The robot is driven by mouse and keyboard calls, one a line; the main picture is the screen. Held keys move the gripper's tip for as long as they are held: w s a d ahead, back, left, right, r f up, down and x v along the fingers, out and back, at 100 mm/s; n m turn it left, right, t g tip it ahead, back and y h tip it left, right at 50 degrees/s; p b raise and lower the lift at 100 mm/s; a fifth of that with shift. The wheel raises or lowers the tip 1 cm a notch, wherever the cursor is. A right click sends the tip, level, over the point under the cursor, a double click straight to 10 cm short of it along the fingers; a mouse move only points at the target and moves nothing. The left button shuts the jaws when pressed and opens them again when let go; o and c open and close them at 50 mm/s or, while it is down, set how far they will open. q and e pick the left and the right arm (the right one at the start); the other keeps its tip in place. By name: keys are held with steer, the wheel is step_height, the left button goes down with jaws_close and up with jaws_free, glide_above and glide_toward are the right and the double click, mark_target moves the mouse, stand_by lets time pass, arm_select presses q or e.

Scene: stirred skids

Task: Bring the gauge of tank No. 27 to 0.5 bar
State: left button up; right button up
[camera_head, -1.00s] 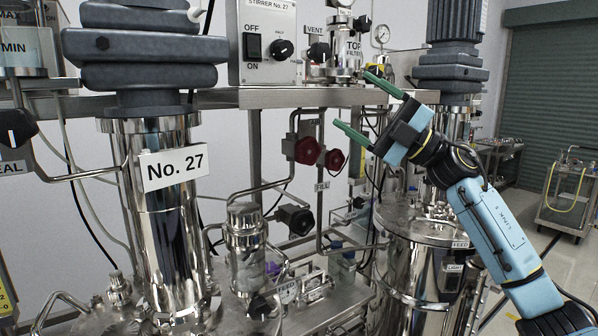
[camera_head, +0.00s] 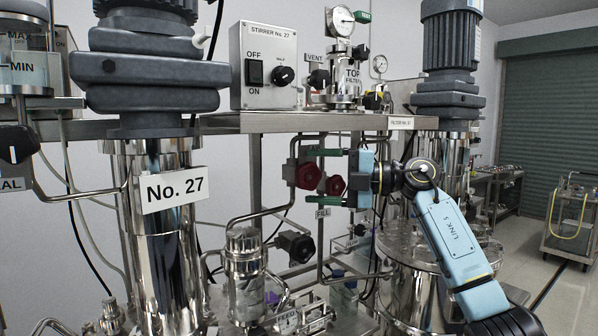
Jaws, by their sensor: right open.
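The tank No. 27 (camera_head: 160,245) is a shiny steel vessel at the left with a white "No. 27" plate (camera_head: 174,189). A round gauge (camera_head: 340,20) with a white dial sits above the top filter, and a smaller gauge (camera_head: 379,65) is to its right; I cannot read either needle. Two red handwheels, a left one (camera_head: 308,175) and a smaller right one (camera_head: 335,186), sit on pipes below the shelf. My right gripper (camera_head: 323,177) is open, pointing left, its green fingers above and below the red handwheels in the picture. Contact cannot be told. My left gripper is out of view.
A steel shelf (camera_head: 270,122) runs above the gripper, carrying the stirrer box (camera_head: 265,65) and the top filter (camera_head: 343,90). A black valve knob (camera_head: 295,246) and pipes lie below. A second steel tank (camera_head: 425,265) stands behind my right arm. Open floor shows at far right.

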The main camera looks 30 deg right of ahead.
mark_target(301, 180)
steer(key=shift+p+x, duration=0.35)
steer(key=shift+x, duration=1.8)
steer(key=shift+c, duration=0.2)
steer(key=c, duration=0.9)
steer(key=shift+d+r+n+h+p, duration=0.1)
steer(key=shift+n+h+p, duration=0.35)
steer(key=shift+p, duration=0.55)
steer(key=n+g+h+p, duration=0.1)
steer(key=n+h+p, duration=0.1)
steer(key=p, duration=0.3)
steer(key=shift+g+h, duration=0.25)
steer(key=shift+g, duration=0.05)
steer(key=shift+d+f+n+h+p, duration=0.1)
steer(key=shift+f+n+h+p, duration=0.2)
steer(key=shift+n+h+p, duration=0.6)
steer(key=shift+f+g+h+p, duration=0.2)
steer(key=shift+g+h+p, duration=0.15)
steer(key=shift+p, duration=0.35)
